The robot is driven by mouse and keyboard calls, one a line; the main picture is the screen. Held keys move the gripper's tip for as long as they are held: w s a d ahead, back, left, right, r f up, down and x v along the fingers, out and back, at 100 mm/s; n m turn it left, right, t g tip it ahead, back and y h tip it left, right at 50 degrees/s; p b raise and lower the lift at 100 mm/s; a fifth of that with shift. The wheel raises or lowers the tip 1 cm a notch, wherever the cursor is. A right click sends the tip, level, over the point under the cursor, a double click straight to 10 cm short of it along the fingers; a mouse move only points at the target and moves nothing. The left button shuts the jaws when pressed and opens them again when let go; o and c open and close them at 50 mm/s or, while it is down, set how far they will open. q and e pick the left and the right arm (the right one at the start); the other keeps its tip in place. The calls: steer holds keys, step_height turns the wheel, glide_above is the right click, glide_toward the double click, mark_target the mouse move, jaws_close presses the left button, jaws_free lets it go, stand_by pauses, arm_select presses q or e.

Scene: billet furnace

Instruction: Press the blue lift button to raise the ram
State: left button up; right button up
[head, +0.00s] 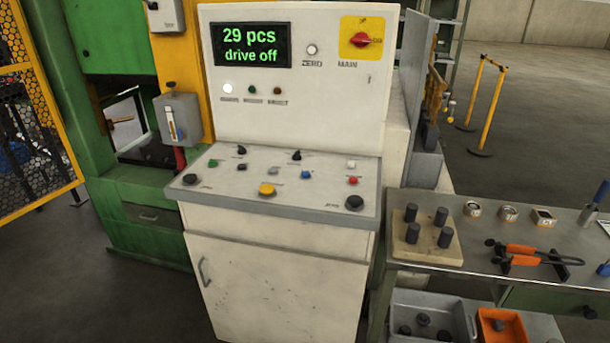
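The blue button (305,174) sits on the sloping top of the control desk (225,188), right of the middle. A yellow button (267,189) is in front of it to the left, and a red button (352,181) and a white one (351,164) are to its right. The button's label is too small to read. The display (250,45) above reads "29 pcs" and "drive off". A green press-like machine (120,190) stands to the left; I cannot make out which part is the ram. Neither of my grippers is in view.
A metal side table (480,250) at the right holds a board with dark cylinders (427,226) and orange-handled tongs (525,255). Grey and orange bins (500,326) are below. A yellow mesh guard (35,135) is at the left. Dark floor shows in front.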

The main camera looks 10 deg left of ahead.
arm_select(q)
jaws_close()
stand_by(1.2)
